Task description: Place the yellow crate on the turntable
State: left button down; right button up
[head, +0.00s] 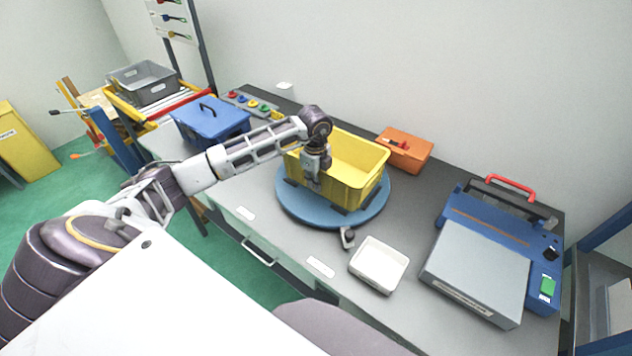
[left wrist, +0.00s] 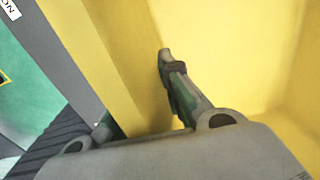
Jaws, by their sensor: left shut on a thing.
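The yellow crate (head: 362,158) sits upright over the round blue turntable (head: 300,208) on the grey bench; whether it rests fully on it I cannot tell. My left gripper (head: 316,182) reaches down at the crate's near left wall and is shut on that wall. In the left wrist view, one finger (left wrist: 178,85) lies inside the crate (left wrist: 235,50) against the yellow wall, and the other side is mostly hidden behind the gripper body. The crate looks empty. My right gripper is not in view.
A blue toolbox (head: 210,122) stands left of the turntable and an orange box (head: 405,150) behind it to the right. A white tray (head: 379,265) lies in front. A blue and grey machine (head: 480,265) fills the bench's right side.

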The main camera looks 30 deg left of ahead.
pick_arm(q)
jog(key=c, duration=1.6)
grip_release()
jog(key=shift+r, duration=0.1)
jog(key=shift+s+r+b, duration=0.15)
jog(key=shift+r+b, duration=0.7)
jog(key=shift+r, duration=5.15)
